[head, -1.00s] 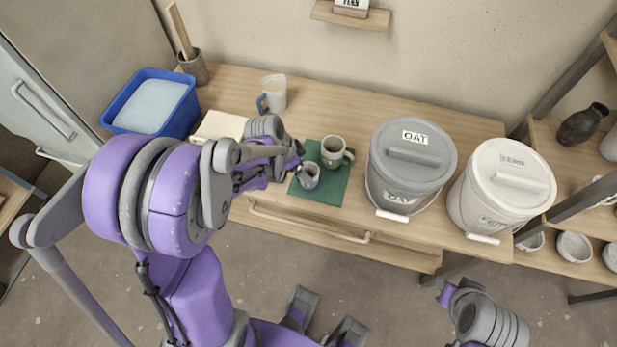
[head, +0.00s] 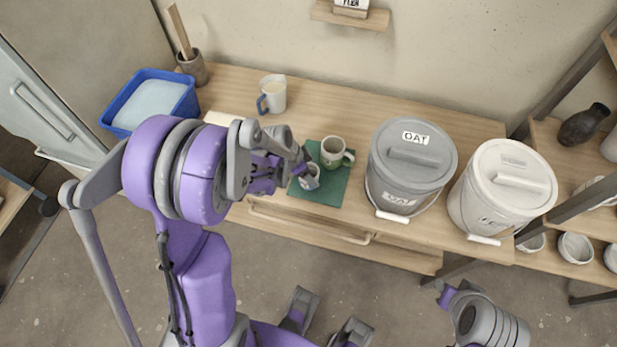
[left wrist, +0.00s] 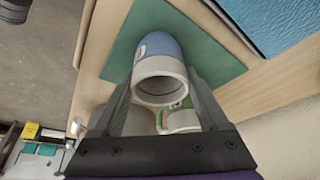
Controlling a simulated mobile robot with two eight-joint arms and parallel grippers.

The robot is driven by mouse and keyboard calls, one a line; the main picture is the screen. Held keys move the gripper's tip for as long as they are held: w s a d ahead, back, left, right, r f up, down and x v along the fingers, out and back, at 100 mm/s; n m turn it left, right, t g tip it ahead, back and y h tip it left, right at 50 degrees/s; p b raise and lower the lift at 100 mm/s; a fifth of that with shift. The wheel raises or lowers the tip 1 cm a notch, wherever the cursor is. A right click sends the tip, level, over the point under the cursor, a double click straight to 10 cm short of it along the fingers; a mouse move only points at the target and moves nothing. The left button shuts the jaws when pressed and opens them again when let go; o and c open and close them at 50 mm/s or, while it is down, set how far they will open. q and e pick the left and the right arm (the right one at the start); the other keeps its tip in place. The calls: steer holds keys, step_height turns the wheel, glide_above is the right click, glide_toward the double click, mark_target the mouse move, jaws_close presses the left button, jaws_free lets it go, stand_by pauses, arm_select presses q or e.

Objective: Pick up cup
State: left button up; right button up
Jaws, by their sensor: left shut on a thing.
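A small cup (head: 309,177) with a pale rim and a blue-grey body is at the left part of the green mat (head: 327,197). In the left wrist view the cup (left wrist: 161,68) lies between the two fingers, its round mouth towards the camera. My left gripper (head: 302,172) is shut on it; the arm partly hides the cup in the head view. I cannot tell whether the cup still touches the mat. A pale mug with green (head: 334,153) stands just behind it on the mat. My right gripper (head: 446,292) is low at the right, away from the table; its jaws are unclear.
A grey lidded bucket (head: 408,172) and a white lidded bucket (head: 503,190) stand to the right. A white mug with a blue handle (head: 275,95) stands at the back. A blue tub (head: 148,105) is at the left. Table space behind the mat is clear.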

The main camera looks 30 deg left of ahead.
arm_select(q)
steer(key=shift+c, duration=1.1)
steer(key=shift+r, duration=0.15)
